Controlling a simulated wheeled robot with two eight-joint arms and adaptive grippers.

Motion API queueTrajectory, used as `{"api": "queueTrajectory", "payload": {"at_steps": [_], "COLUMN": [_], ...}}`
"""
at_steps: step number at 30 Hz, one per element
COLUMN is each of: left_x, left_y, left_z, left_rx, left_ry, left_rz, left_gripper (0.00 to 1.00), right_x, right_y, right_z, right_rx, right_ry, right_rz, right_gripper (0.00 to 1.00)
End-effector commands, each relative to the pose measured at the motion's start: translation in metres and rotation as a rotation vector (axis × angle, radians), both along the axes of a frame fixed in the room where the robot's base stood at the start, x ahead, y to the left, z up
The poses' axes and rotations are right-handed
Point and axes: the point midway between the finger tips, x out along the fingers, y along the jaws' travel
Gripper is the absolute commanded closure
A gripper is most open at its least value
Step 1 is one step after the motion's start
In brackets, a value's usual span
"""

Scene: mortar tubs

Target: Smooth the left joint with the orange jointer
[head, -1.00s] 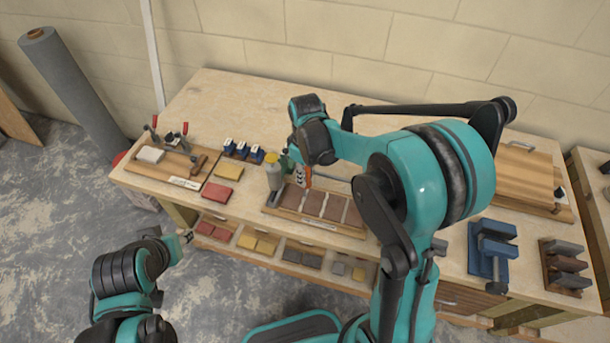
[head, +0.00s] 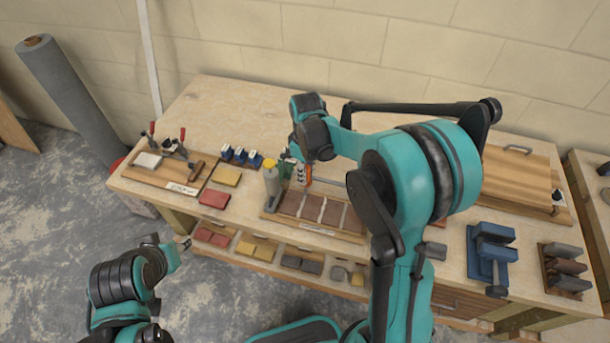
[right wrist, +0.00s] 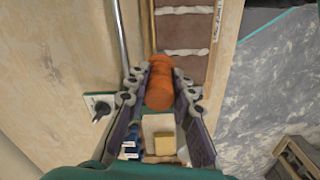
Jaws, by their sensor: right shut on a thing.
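My right gripper (head: 304,180) is shut on the orange jointer (head: 308,174); its round orange handle (right wrist: 160,82) fills the space between the fingers in the right wrist view. The jointer's lower end is hidden there. The board of brown tiles (head: 335,216) lies below and just in front of the gripper. Pale mortar lines mark the left joint (head: 302,205) and the right joint (head: 322,210). Two rough white joints also show in the right wrist view (right wrist: 185,52). Whether the jointer touches the tiles is unclear. My left gripper (head: 184,244) is low in front of the table, its fingers too small to judge.
Blue-and-white blocks (head: 240,156), a yellow block (head: 226,176) and a red block (head: 214,198) lie further left. A blue vise (head: 492,255) is at the right. The back left tabletop is clear.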

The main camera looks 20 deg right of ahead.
Motion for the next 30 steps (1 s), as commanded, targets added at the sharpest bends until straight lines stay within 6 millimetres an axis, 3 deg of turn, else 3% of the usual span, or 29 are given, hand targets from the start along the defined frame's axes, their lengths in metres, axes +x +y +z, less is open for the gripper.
{"api": "queueTrajectory", "payload": {"at_steps": [30], "left_x": [0.000], "left_y": [0.000], "left_z": [0.000], "left_rx": [0.000], "left_ry": [0.000], "left_rz": [0.000], "left_gripper": [0.62], "right_x": [-0.012], "right_y": [0.008], "right_z": [0.001], "right_rx": [-0.001], "right_ry": [-0.002], "right_rz": [0.001], "right_gripper": [1.00]}}
